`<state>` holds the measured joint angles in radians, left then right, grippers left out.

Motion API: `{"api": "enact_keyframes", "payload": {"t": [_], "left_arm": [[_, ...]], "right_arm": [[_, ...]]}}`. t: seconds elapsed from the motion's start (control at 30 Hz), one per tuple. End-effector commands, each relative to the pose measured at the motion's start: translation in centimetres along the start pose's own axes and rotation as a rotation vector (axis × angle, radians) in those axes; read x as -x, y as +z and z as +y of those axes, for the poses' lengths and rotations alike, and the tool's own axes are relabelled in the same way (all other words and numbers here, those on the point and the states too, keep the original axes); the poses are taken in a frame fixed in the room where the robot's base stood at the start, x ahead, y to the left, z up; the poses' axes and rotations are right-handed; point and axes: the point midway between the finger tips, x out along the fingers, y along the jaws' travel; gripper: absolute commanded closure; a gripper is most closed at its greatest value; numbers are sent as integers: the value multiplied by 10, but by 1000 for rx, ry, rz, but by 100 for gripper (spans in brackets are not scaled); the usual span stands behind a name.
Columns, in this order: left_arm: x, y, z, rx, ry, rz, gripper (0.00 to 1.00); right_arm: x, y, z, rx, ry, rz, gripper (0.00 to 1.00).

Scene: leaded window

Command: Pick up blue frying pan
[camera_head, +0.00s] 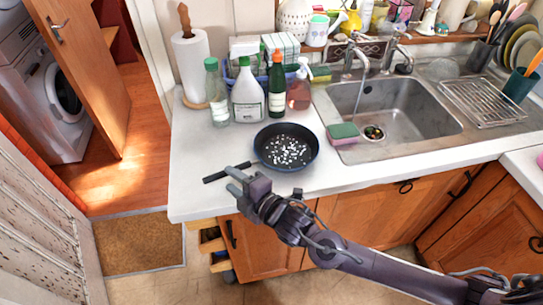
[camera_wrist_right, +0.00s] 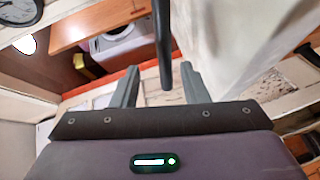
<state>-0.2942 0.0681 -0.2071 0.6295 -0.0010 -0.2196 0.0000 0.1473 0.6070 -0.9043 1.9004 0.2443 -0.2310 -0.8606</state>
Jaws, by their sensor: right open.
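The blue frying pan (camera_head: 268,141) lies on the white counter near its front edge. It has a dark inside with white bits in it. Its dark handle (camera_head: 214,177) points left and slightly toward the front edge. My right gripper (camera_head: 232,178) is open at the handle. In the right wrist view the handle (camera_wrist_right: 163,50) comes down from the top into the gap between the two open fingers (camera_wrist_right: 158,84), apart from both. My left gripper is not in view.
Behind the pan stand several bottles, including a green one (camera_head: 277,88) and a white one (camera_head: 247,98). A paper towel roll (camera_head: 191,65) stands at the back left. To the right are a sponge (camera_head: 343,134) and the sink (camera_head: 405,107). The counter left of the pan is clear.

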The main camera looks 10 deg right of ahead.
Motion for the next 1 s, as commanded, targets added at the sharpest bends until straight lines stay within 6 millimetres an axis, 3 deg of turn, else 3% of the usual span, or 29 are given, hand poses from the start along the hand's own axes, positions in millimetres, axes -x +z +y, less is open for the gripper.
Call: {"api": "enact_keyframes", "payload": {"t": [0.17, 0.4, 0.7, 1.0], "left_arm": [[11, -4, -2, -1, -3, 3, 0], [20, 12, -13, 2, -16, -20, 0], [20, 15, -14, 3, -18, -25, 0], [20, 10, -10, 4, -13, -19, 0]], "right_arm": [[-19, 3, 0, -1, 0, -1, 60], [-48, 6, -5, -3, 0, 1, 60], [-53, 6, -7, -3, 0, 1, 60], [-53, 6, -6, -3, 0, 1, 96]]}}
